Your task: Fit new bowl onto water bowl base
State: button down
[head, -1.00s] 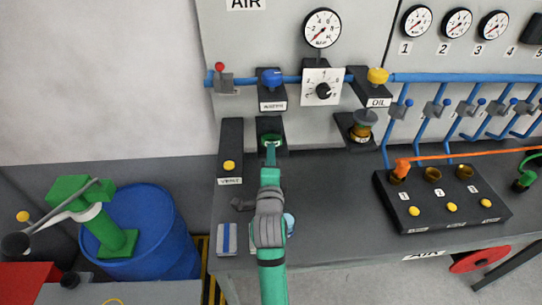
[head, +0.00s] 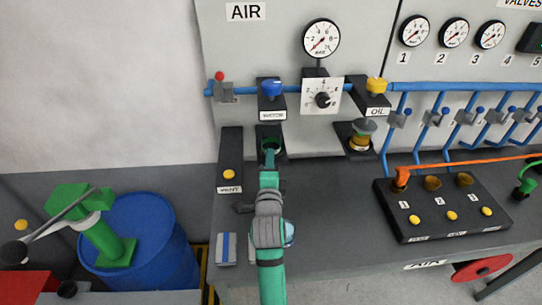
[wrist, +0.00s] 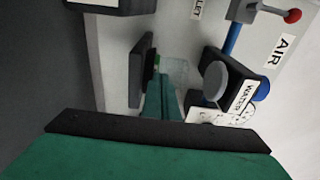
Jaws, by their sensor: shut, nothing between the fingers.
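The water bowl base (head: 271,88) is a black block with a blue knob, marked WATER, on the blue pipe. In the wrist view its round grey underside (wrist: 215,80) faces down with no bowl on it. Below it in the head view is a dark holder with a green ring (head: 270,145). A faint translucent bowl-like shape (wrist: 176,70) shows beyond my fingers in the wrist view. My gripper (head: 269,156) is shut and empty, just in front of the green ring. A pale blue rounded thing (head: 289,232) lies partly hidden behind my arm; I cannot tell whether it is a bowl.
The oil unit (head: 362,135) with its amber bowl stands to the right. A black VENT panel (head: 230,160) with a yellow button is at left. A black button box (head: 445,208) sits on the right of the grey bench (head: 335,225), whose middle is clear.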

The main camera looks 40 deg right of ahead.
jog(key=v, duration=1.3)
jog(key=shift+r, duration=0.25)
